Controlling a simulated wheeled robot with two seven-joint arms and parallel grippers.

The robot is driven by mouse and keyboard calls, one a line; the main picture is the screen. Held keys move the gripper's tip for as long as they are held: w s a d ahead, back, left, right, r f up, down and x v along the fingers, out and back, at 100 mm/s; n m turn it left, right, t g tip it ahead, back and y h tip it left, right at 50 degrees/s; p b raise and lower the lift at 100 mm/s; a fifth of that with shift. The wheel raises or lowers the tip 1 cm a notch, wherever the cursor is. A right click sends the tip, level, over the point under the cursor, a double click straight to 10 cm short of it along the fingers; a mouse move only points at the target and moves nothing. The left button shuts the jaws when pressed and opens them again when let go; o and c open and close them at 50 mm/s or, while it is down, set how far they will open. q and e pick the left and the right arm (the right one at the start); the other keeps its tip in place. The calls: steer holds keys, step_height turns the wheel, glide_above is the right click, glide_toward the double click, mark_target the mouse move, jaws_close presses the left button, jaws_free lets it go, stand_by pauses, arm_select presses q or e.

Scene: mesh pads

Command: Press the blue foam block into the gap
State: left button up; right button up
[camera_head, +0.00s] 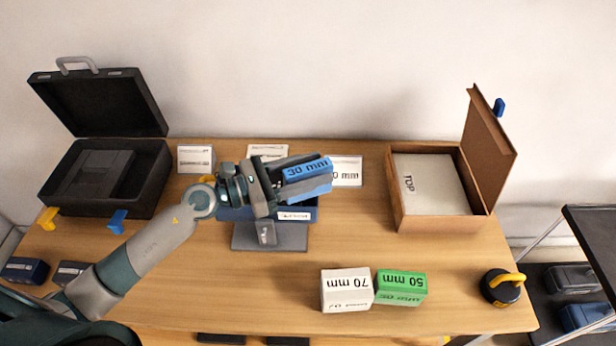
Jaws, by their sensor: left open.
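The blue foam block (308,168), marked "30 mm", is at the middle of the table, upper right of my left gripper's palm. My left gripper (306,182) is open with its fingers at the block; I cannot tell whether they touch it. Below them stands a dark blue fixture (293,215) with a white label and a grey base plate (270,238). The gap is hidden behind the gripper and block, so how deep the block sits cannot be told. My right gripper is not in view.
A white "70 mm" block (347,291) and a green "50 mm" block (401,288) stand at the front. An open black case (105,180) is left, an open brown box (440,222) right. A yellow-handled black weight (500,288) stands front right. Small cards (196,159) line the back.

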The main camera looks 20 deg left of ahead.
mark_target(331, 164)
arm_select(q)
steer(key=shift+p+x, duration=0.5)
steer(key=shift+x, duration=0.65)
steer(key=shift+w+d, duration=0.25)
steer(key=shift+d, duration=0.1)
jaws_close()
